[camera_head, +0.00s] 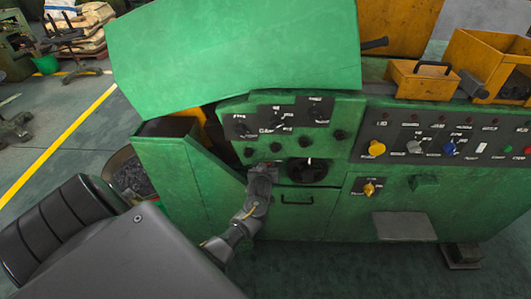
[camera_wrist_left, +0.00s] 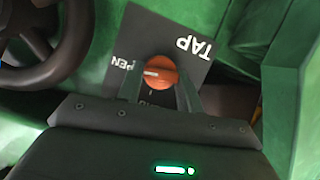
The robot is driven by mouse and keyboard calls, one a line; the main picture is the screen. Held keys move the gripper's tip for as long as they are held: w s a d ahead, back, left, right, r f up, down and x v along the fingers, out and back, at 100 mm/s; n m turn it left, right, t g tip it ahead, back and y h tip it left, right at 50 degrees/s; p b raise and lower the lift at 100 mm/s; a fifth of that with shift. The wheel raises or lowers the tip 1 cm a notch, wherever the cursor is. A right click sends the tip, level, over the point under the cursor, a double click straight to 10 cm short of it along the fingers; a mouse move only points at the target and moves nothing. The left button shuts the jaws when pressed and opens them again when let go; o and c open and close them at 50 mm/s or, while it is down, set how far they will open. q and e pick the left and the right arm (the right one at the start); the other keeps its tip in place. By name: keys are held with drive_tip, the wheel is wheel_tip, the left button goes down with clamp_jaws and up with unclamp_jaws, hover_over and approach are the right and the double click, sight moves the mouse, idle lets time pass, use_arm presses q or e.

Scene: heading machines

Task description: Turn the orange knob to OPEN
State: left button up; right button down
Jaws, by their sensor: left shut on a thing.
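The orange knob (camera_wrist_left: 161,71) sits on a dark plate (camera_wrist_left: 195,42) marked TAP in the left wrist view. My left gripper (camera_wrist_left: 160,86) is shut on it, with one finger on each side. The knob's white mark points left, toward letters reading "PEN"; the rest of that word is hidden. Lettering below the knob is partly covered by the gripper. In the head view my left gripper (camera_head: 262,172) is at the green machine's front, and the orange knob is hidden there. My right gripper is not in view.
A black handwheel (camera_head: 307,170) is just right of my left gripper and shows in the left wrist view (camera_wrist_left: 45,40). Dials and black knobs sit above. A control panel (camera_head: 400,132) with yellow and blue knobs is at right. A green wall (camera_wrist_left: 290,100) stands close at right.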

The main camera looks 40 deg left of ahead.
use_arm(q)
drive_tip(key=shift+m+y+p, duration=0.3)
drive_tip(key=shift+m, duration=0.2)
drive_tip(key=shift+g, duration=0.3)
drive_tip(key=o, duration=0.7)
drive_tip(key=shift+w, duration=0.1)
drive_tip(key=shift+d, duration=0.1)
drive_tip(key=v, duration=1)
drive_tip(key=shift+s+d+b, duration=0.2)
drive_tip(key=shift+s+b, duration=0.15)
drive_tip(key=shift+b, duration=0.05)
drive_tip(key=shift+r, duration=0.1)
